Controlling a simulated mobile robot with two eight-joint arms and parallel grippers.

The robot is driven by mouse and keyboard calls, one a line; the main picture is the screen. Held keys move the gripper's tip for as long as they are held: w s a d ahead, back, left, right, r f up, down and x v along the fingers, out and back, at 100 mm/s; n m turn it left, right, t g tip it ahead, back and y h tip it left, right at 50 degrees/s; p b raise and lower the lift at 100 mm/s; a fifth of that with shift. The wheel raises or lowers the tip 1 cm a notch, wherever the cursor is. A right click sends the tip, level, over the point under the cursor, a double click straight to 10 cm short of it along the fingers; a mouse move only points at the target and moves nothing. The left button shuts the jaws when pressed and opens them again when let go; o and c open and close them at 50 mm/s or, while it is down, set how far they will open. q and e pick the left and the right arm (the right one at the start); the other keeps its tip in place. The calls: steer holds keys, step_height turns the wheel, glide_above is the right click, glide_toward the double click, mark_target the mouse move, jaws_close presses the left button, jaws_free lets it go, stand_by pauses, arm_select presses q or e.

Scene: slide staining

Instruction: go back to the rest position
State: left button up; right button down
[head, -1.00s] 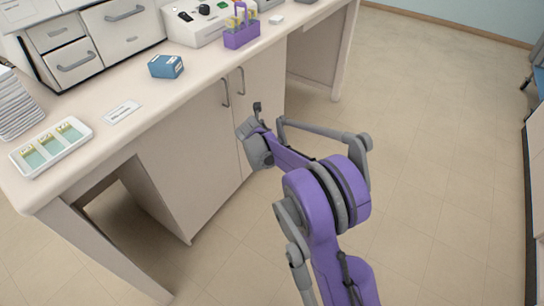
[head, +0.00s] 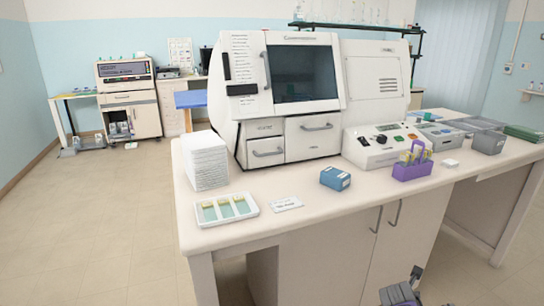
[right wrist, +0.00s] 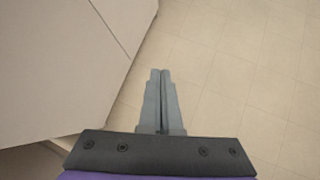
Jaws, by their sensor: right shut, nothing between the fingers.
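My right gripper (right wrist: 161,75) is shut and empty in the right wrist view, its two grey fingers together. It hangs over the tiled floor (right wrist: 235,80), beside a pale cabinet face (right wrist: 60,65) on the left. In the head view only a grey and black end part of my right arm shows at the bottom edge, in front of the bench (head: 330,220). My left gripper is in neither view.
On the bench stand a white slide tray (head: 224,221), a paper stack (head: 205,160), a blue box (head: 336,178), a purple rack (head: 412,171) and a large white machine (head: 240,60). The floor left of the bench is clear.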

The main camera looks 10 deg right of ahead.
steer(key=s+a+m+g+y+p, duration=0.1)
steer(key=s+a+m+y, duration=0.5)
steer(key=s+a+m, duration=2.1)
arm_select(q)
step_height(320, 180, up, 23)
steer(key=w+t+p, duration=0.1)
steer(key=p, duration=1.8)
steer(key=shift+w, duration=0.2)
arm_select(e)
step_height(320, 180, up, 22)
steer(key=n, duration=0.2)
steer(key=shift+d+n+t, duration=0.4)
steer(key=shift+d, duration=0.05)
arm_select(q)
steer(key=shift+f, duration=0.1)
